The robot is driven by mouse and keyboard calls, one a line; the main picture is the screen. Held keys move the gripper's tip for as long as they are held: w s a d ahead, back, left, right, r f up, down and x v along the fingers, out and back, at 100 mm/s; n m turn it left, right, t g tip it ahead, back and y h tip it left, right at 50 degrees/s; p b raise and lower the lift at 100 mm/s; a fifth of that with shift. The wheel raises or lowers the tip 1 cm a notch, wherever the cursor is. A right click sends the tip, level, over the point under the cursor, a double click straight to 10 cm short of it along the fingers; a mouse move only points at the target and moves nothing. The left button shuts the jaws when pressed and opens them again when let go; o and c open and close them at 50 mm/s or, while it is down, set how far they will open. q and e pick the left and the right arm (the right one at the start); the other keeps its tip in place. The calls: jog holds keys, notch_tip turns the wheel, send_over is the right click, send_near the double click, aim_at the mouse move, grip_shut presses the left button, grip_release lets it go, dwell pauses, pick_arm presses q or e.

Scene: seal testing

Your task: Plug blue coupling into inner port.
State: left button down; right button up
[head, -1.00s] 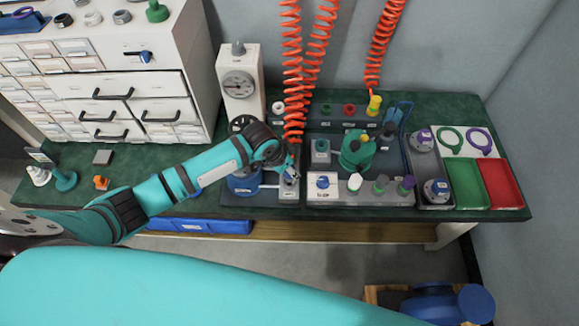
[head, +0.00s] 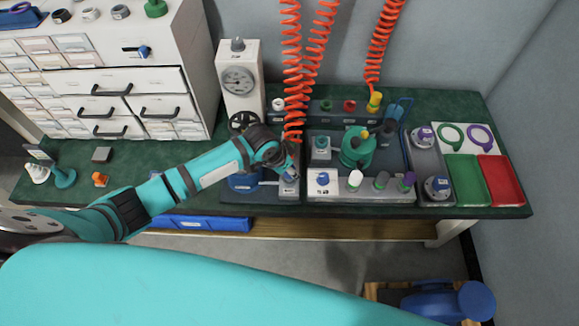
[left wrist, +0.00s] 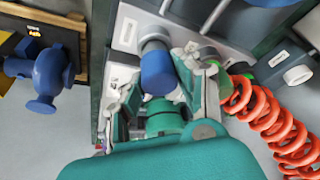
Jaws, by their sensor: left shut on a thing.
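My left gripper (head: 289,170) is low over a narrow light plate (head: 289,193) near the bench's front edge. In the left wrist view the gripper (left wrist: 160,88) has its fingers on either side of the blue coupling (left wrist: 157,73) and is shut on it. A grey collar (left wrist: 153,44) shows at the coupling's far end, against the light plate with white labels. The fingers and wrist hide part of the contact, so I cannot tell which port this is or how deep the coupling sits. My right gripper is not in view.
Orange coiled hoses (head: 293,75) hang close behind the gripper; one (left wrist: 278,115) passes beside it by a green fitting (left wrist: 209,54). A gauge stand (head: 239,90) stands behind left. A panel with coloured fittings (head: 340,196) and a green pump body (head: 357,150) lie right.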

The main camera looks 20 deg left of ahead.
pick_arm(q)
jog(key=shift+f, duration=0.2)
jog(key=c, duration=0.8)
grip_release()
jog(key=shift+r, duration=0.1)
jog(key=v, duration=1.2)
